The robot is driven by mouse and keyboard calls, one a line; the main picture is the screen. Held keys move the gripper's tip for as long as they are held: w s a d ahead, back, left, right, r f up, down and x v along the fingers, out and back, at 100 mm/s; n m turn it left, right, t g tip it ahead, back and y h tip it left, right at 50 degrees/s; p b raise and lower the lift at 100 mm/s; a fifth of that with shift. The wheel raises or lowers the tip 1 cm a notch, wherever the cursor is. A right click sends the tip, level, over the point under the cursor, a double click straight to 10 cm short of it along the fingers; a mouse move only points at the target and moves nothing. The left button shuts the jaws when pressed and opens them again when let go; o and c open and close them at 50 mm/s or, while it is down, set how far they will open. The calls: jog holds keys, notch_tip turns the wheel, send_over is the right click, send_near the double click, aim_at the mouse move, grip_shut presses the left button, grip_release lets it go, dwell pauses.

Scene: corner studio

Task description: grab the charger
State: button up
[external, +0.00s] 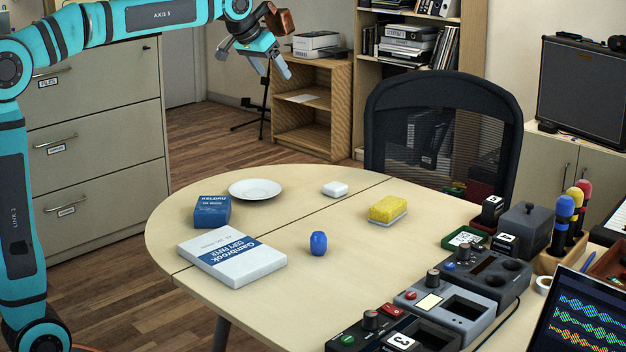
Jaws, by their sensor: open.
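A small white rounded block (335,189), which looks like the charger, lies on the far middle part of the pale wooden table (300,215). Nothing touches it. My gripper (255,64) is open and empty, high in the picture, above and to the left of the block and well apart from it. The gripper's fingers point downward.
Control modules (486,275) fill the right side. A black chair (443,130) stands behind.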

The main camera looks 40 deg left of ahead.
jog(key=w+d+f+g, duration=0.2)
jog(key=w+f+g, duration=0.2)
jog(key=w+f, duration=0.6)
jog(key=g, duration=0.3)
send_over(337, 184)
notch_tip(337, 184, down, 19)
jog(key=shift+f, duration=0.15)
jog(key=shift+s+d+f, duration=0.1)
jog(key=shift+s+f, duration=0.05)
jog(key=shift+f, duration=2.6)
jog(key=shift+c, duration=0.5)
jog(key=c, duration=1)
